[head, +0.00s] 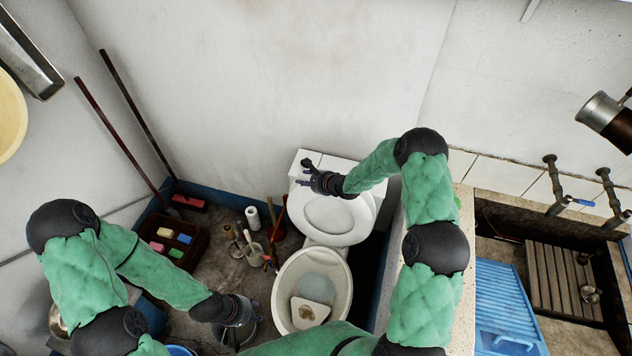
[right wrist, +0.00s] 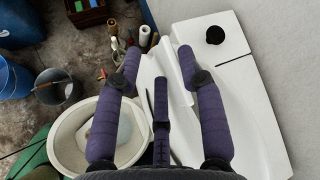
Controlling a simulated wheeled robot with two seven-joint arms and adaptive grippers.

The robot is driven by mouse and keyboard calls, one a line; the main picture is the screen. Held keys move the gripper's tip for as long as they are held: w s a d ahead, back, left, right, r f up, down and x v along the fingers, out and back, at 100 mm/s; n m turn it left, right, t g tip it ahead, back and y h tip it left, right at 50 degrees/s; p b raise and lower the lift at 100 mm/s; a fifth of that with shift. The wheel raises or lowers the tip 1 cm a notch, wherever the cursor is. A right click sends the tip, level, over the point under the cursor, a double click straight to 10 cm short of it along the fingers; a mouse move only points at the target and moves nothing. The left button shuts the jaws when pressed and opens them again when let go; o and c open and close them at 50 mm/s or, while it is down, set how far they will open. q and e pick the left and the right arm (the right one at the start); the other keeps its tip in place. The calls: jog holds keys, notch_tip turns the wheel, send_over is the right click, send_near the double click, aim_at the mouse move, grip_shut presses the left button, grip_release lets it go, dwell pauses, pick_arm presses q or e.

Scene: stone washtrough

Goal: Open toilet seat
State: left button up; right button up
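The toilet bowl (head: 284,300) stands uncovered in the middle of the head view, with brown stains inside. Its white oval seat and lid (head: 352,232) stand raised at the back of the bowl, in front of the white cistern (head: 345,167). My right gripper (head: 308,176) is at the upper left of the raised lid, by the cistern. In the right wrist view its purple fingers (right wrist: 158,62) are spread, with the white lid edge behind and between them; I cannot tell if they touch it. My left gripper (head: 242,318) hangs low left of the bowl, its fingers unclear.
A tray of coloured sponges (head: 157,247), brushes (head: 251,250) and a white roll (head: 253,217) are on the floor left of the toilet. Two long handles (head: 118,133) lean on the wall. The stone trough with a blue washboard (head: 500,300) is at right.

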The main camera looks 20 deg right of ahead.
pick_arm(q)
jog(key=shift+s+d, duration=0.25)
jog(key=shift+d, duration=0.05)
pick_arm(e)
jog(key=v, duration=1.1)
jog(key=shift+s, duration=0.25)
pick_arm(q)
jog(key=shift+w+a, duration=0.1)
jog(key=shift+w, duration=0.1)
pick_arm(e)
jog(key=shift+w, duration=0.1)
pick_arm(q)
jog(key=shift+w, duration=0.1)
pick_arm(e)
jog(key=shift+a, duration=0.1)
